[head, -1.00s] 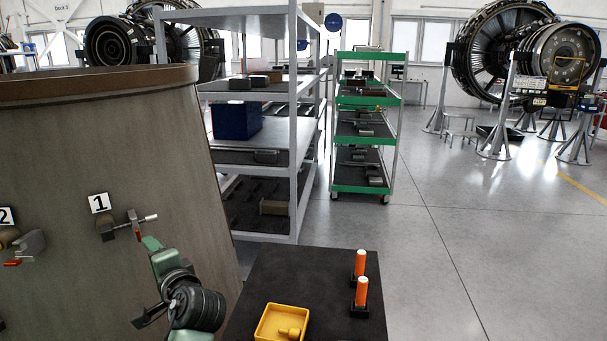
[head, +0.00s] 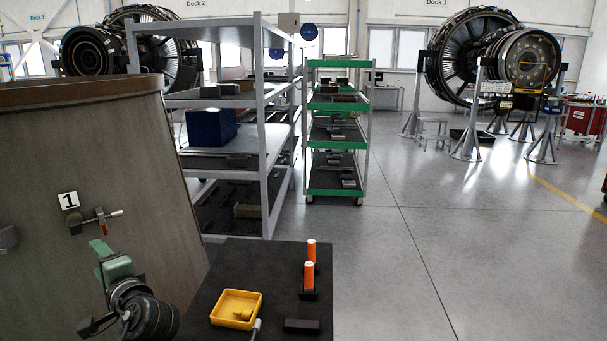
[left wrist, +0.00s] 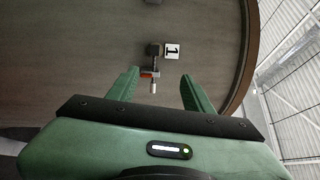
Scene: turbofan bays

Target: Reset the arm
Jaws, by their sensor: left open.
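My left gripper (head: 97,246) is at the lower left in the head view, with green fingers pointing up toward the brown curved cowl (head: 120,130). My right gripper is not in view.
A dark-topped table (head: 262,265) holds a yellow tray (head: 215,314), two orange-and-white cylinders in holders and a dark block (head: 301,326). A grey shelf rack (head: 262,130) and green cart (head: 337,145) stand behind. The floor at the right is open.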

